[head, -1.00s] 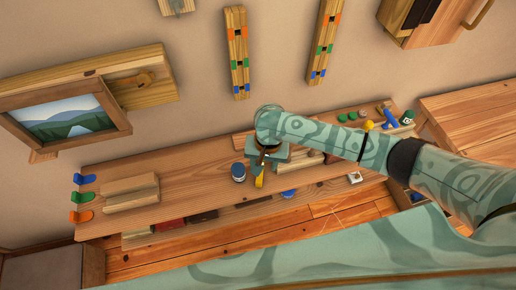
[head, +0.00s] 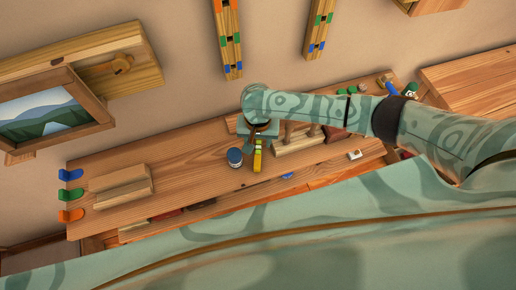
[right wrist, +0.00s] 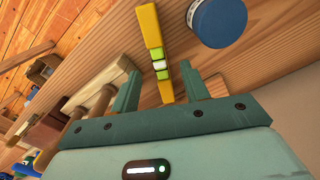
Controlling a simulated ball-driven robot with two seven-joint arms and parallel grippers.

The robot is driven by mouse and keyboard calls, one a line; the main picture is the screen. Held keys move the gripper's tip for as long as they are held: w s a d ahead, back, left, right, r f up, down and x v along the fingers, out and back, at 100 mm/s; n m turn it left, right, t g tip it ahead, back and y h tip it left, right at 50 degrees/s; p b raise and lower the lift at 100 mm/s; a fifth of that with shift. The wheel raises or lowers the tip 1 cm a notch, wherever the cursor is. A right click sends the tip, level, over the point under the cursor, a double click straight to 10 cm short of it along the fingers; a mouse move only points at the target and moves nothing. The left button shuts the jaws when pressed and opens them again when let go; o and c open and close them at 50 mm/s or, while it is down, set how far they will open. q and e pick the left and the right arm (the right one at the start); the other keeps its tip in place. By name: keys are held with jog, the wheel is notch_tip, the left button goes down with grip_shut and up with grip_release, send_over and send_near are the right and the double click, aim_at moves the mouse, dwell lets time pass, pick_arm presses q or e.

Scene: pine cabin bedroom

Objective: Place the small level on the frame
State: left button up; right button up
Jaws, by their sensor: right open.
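The small level (head: 258,158) is a yellow bar with a green vial, lying on the wooden shelf (head: 200,182). In the right wrist view the level (right wrist: 152,40) runs away from me, its near end between my fingers. My right gripper (head: 257,140) is open over the shelf; in its wrist view the two fingers (right wrist: 160,88) stand apart on either side of the level, with gaps. The frame (head: 98,114), around a mountain landscape picture, hangs on the wall at the left and looks tilted. My left gripper is out of view.
A blue-lidded jar (head: 235,157) stands close left of the level. A wooden block (head: 120,187) and coloured hooks (head: 71,194) are at the shelf's left end. A wooden peg rack (head: 300,143) is right of my gripper. The shelf between block and jar is clear.

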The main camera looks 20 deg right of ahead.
aim_at(258, 148)
notch_tip(258, 148, down, 5)
jog(key=b, duration=0.2)
jog(key=shift+f+b, duration=0.1)
jog(key=shift+b, duration=0.3)
jog(key=shift+s, duration=0.1)
jog(key=shift+c, duration=0.9)
grip_shut()
